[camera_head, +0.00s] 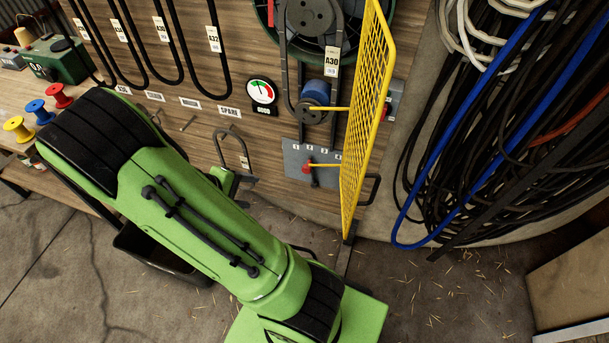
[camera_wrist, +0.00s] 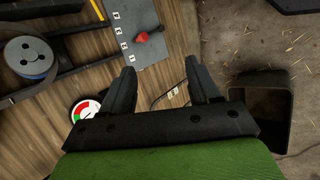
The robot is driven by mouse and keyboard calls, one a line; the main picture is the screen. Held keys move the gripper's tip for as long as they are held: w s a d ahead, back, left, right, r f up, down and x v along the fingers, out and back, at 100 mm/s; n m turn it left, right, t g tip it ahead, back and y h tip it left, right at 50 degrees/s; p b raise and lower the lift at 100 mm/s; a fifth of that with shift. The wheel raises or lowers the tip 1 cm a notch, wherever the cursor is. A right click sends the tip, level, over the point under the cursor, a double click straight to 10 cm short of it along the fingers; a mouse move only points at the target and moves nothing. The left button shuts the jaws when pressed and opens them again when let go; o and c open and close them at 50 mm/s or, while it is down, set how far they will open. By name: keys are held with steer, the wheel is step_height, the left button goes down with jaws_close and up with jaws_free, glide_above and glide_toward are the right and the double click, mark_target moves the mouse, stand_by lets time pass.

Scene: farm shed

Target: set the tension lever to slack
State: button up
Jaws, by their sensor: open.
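The tension lever shows as a red knob (camera_head: 306,167) at a grey plate (camera_head: 294,154) low on the wooden board. The plate has a row of small number labels, and the lever's exact setting is hard to read. In the wrist view the red knob (camera_wrist: 142,37) and the plate (camera_wrist: 128,20) lie just beyond my fingertips. My gripper (camera_wrist: 160,66) is open and empty, with its fingers apart and not touching the knob. In the head view my arm largely hides the gripper.
A yellow mesh guard (camera_head: 368,105) stands out from the board just right of the lever. A round gauge (camera_head: 262,92) and a blue pulley (camera_head: 316,92) sit above it. Belts hang at the upper left. Cables (camera_head: 500,120) hang right. A dark bin (camera_wrist: 258,92) stands on the floor.

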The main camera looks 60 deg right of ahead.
steer(key=s+d+f+n+h+b, duration=0.3)
steer(key=d+f+n+h+b, duration=0.35)
steer(key=f, duration=0.85)
steer(key=n+t+h+b, duration=0.2)
steer(key=n+t+h, duration=0.25)
steer(key=n, duration=0.55)
glide_toward(305, 171)
steer(key=shift+m+y, duration=0.25)
steer(key=shift+y, duration=0.25)
steer(key=d+b, duration=0.1)
steer(key=d, duration=0.2)
steer(key=d+b, duration=0.1)
steer(key=d, duration=0.3)
steer(key=d+r+b, duration=0.1)
steer(key=d, duration=0.3)
steer(key=shift+w, duration=0.4)
steer(key=shift+a, duration=0.1)
jaws_close()
